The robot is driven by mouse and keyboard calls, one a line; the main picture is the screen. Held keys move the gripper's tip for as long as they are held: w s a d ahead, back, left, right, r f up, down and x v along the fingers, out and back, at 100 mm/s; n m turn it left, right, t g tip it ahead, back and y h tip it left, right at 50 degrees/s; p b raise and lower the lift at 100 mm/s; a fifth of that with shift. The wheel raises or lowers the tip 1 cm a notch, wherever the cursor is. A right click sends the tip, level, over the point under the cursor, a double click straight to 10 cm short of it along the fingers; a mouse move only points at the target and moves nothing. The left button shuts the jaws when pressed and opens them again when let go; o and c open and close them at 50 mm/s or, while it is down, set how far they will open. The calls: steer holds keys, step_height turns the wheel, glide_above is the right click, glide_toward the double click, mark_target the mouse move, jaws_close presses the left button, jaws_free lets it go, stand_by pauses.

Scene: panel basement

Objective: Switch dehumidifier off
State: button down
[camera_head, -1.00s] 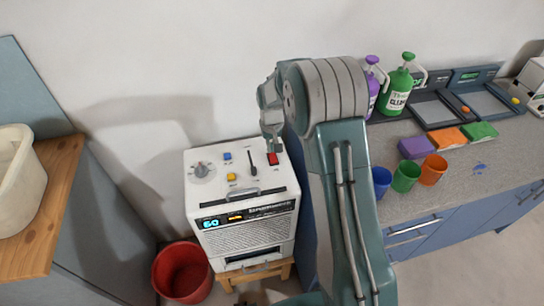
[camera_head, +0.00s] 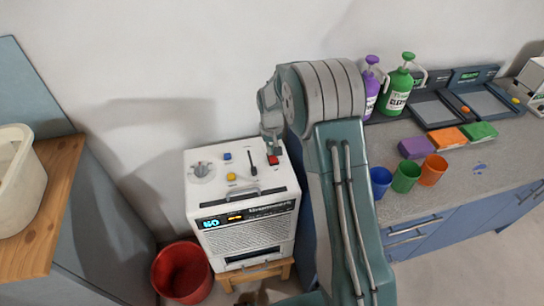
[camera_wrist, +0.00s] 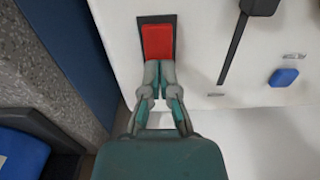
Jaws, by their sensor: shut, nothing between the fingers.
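The white dehumidifier (camera_head: 245,190) stands on a small wooden stool, its display lit blue and orange. Its top carries a dial (camera_head: 202,170), a blue button (camera_head: 227,156), a yellow button (camera_head: 231,177), a black lever (camera_head: 252,163) and a red switch (camera_head: 273,160). In the wrist view the red switch (camera_wrist: 158,42) sits in a dark frame. My gripper (camera_wrist: 160,66) is shut and empty, its fingertips at the near edge of the red switch; whether they touch cannot be told. In the head view my gripper (camera_head: 272,150) is just above the switch.
A red bucket (camera_head: 181,272) stands on the floor left of the dehumidifier. To the right, a counter (camera_head: 480,175) holds bottles, coloured cups, sponges and scales. A wooden shelf (camera_head: 45,195) with a white tub (camera_head: 15,180) is at the left.

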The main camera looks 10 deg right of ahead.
steer(key=shift+f, duration=0.1)
steer(key=shift+r, duration=3.5)
steer(key=shift+s+r, duration=0.1)
steer(key=shift+r, duration=0.2)
steer(key=s+r+t, duration=0.3)
steer(key=s+r, duration=1)
steer(key=r, duration=0.2)
steer(key=s+r+t, duration=0.2)
steer(key=s+r, duration=0.1)
steer(key=s, duration=1.6)
steer(key=shift+t, duration=0.3)
